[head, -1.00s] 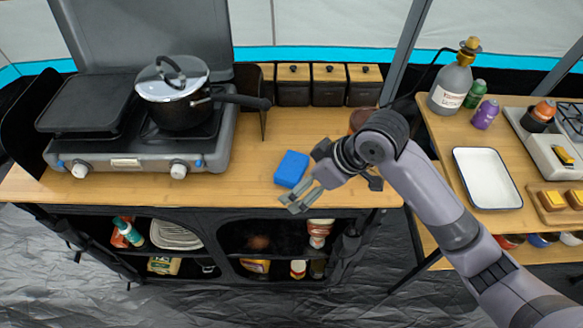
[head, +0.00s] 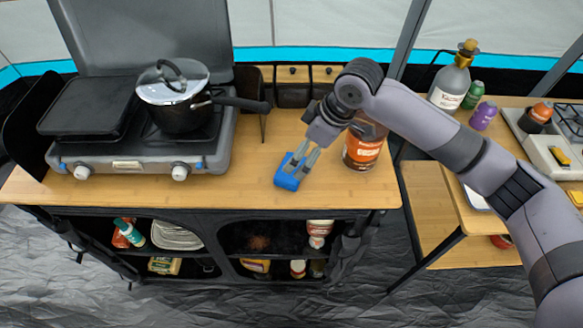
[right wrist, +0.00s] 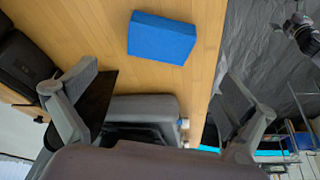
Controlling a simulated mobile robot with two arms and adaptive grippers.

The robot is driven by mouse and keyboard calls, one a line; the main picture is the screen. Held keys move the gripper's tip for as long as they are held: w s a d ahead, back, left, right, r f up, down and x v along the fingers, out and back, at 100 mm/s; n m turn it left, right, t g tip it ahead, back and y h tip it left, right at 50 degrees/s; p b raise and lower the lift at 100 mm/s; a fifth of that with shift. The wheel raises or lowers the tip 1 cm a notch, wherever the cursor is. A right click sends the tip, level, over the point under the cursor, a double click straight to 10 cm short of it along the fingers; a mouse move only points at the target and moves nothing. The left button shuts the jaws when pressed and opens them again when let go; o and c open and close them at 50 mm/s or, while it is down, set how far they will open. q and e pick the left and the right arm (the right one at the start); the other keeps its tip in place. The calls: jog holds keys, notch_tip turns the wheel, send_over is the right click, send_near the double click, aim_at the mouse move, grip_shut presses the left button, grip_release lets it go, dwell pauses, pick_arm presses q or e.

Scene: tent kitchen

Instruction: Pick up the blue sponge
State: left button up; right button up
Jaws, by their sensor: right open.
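The blue sponge (head: 287,178) lies on the wooden counter, near its front edge. It also shows whole in the right wrist view (right wrist: 161,38), on the wood beyond the fingers. My right gripper (head: 300,160) is over the sponge in the head view, its fingers pointing down and covering part of it. In the right wrist view the two fingers (right wrist: 160,95) are wide apart with nothing between them. I cannot tell from the head view how high the fingertips are above the sponge. My left gripper is not in view.
A brown jar (head: 362,150) stands just right of my right gripper. A lidded pot (head: 180,105) sits on the stove (head: 140,150) to the left, its handle reaching toward the middle. Dark canisters (head: 292,88) stand at the back. The counter left of the sponge is clear.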

jog(key=x, duration=0.3)
jog(key=shift+a+f, duration=0.15)
jog(key=shift+f, duration=0.1)
jog(key=p+x, duration=0.1)
jog(key=x, duration=0.3)
jog(key=shift+f+p, duration=0.35)
jog(key=shift+p, duration=0.05)
jog(key=shift+w+f, duration=0.15)
jog(key=shift+f, duration=0.25)
jog(key=c, duration=0.8)
